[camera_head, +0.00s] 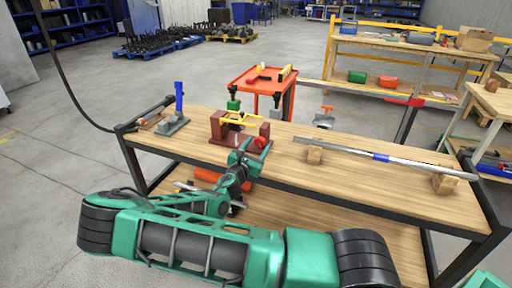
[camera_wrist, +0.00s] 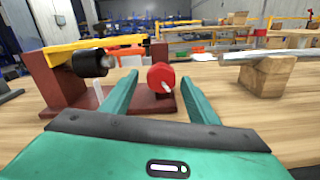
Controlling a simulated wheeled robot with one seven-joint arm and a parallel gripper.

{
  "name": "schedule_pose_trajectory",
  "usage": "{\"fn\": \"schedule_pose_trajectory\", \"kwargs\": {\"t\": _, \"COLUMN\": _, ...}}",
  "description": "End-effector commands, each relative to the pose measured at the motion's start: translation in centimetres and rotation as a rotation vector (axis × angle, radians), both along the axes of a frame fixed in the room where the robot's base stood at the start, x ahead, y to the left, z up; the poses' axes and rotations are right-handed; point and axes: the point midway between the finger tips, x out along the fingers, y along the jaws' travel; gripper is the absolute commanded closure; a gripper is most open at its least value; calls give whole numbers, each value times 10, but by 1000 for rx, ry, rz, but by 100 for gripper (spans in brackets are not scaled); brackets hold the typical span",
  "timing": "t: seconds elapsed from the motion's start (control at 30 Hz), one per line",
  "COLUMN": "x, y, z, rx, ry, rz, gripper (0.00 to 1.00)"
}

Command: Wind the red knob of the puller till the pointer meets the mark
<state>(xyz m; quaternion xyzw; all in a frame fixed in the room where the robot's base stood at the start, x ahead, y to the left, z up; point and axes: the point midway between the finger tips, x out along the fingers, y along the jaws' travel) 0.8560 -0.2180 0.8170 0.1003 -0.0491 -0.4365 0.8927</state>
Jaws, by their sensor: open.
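The puller (camera_head: 222,131) is a dark red stand with two upright blocks on a base plate and a yellow bar (camera_head: 240,119) across it. In the wrist view the yellow bar (camera_wrist: 95,44) lies above a black cylinder (camera_wrist: 90,63). The red knob (camera_head: 261,142) sits at its near right side. In the wrist view the knob (camera_wrist: 160,77) shows between my fingertips, with a small pale streak on it. My gripper (camera_wrist: 159,84) is open, its teal fingers either side of the knob in view; contact cannot be told. I cannot make out the pointer or mark clearly.
The puller stands on a wooden bench (camera_head: 400,195). A long metal bar (camera_head: 370,155) lies on wooden blocks (camera_head: 445,183) to the right. A blue-handled tool (camera_head: 178,105) stands left. An orange cart (camera_head: 262,85) is behind. Bare bench lies between puller and blocks.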

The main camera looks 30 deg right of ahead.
Motion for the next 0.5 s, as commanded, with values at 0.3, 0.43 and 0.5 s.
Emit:
{"fn": "schedule_pose_trajectory", "kwargs": {"t": 0.3, "x": 4, "y": -5, "z": 0, "rx": 1, "ry": 1, "rz": -1, "gripper": 46}}
{"fn": "schedule_pose_trajectory", "kwargs": {"t": 0.43, "x": 4, "y": -5, "z": 0, "rx": 1, "ry": 1, "rz": -1, "gripper": 58}}
{"fn": "schedule_pose_trajectory", "kwargs": {"t": 0.5, "x": 4, "y": -5, "z": 0, "rx": 1, "ry": 1, "rz": -1, "gripper": 74}}
